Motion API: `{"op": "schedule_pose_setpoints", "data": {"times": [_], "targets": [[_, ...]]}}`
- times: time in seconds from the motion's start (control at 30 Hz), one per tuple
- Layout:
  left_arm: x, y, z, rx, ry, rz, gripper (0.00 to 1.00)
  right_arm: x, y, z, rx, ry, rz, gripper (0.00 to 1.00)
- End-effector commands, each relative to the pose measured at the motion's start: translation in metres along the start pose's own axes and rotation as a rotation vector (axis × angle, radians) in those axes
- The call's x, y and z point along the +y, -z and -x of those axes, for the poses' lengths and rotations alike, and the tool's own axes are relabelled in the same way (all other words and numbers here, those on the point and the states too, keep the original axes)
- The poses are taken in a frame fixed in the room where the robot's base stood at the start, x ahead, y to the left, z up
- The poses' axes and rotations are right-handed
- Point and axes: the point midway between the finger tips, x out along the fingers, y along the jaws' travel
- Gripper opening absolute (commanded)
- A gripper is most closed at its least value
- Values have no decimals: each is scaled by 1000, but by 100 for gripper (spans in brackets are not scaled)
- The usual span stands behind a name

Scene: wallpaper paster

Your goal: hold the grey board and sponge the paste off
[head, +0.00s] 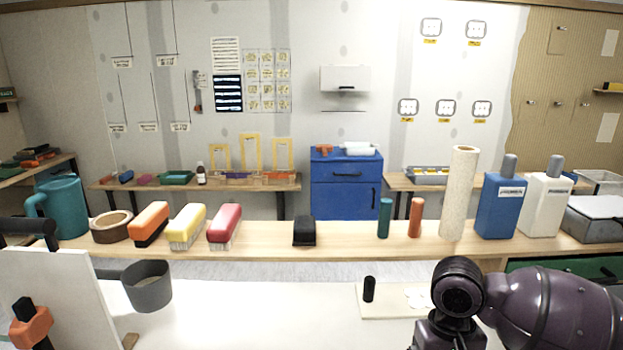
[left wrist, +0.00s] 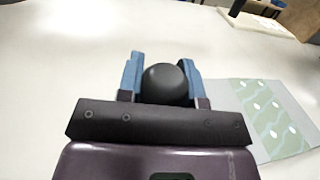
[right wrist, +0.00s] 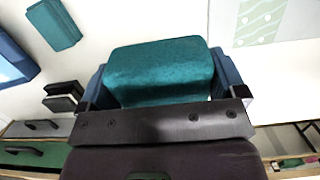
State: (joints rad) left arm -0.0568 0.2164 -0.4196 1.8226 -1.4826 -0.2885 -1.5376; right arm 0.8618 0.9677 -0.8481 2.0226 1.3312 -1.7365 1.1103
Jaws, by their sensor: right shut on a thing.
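My right gripper (right wrist: 165,85) is shut on a teal sponge block (right wrist: 160,65), held between its blue fingers. My left gripper (left wrist: 163,75) has its fingers drawn in close on both sides of a round black knob (left wrist: 166,84). What lies under the knob is hidden. The grey board (left wrist: 231,93) lies on the white table at the right of the left wrist view, with green patterned paper (left wrist: 268,115) and pale spots on it. Its corner also shows at the top right of the right wrist view (right wrist: 222,22). Neither gripper's fingers show in the head view.
A cream board (head: 385,310) with a black peg (head: 369,289) lies on the table. A grey cup (head: 148,290) hangs beside a white panel (head: 55,290) at the left. Brushes, bottles and a roll (head: 459,195) stand on the wooden shelf (head: 270,240). Another teal block (right wrist: 54,24) lies left of the sponge.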

Motion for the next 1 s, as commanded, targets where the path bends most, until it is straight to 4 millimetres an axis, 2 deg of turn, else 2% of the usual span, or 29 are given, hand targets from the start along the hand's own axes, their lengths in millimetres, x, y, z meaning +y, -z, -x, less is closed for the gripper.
{"op": "schedule_pose_setpoints", "data": {"times": [0.03, 0.13, 0.17, 1.0], "targets": [[0, 0, 0, 0, 0, 0, 17, 0, 0, 0, 0, 0, 0, 65], [0, 0, 0, 0, 0, 0, 2, 0, 0, 0, 0, 0, 0, 65], [0, 0, 0, 0, 0, 0, 0, 0, 0, 0, 0, 0, 0, 65], [0, 1, 0, 1, 0, 0, 0, 0, 0, -1, -2, 0, 0, 65]]}}
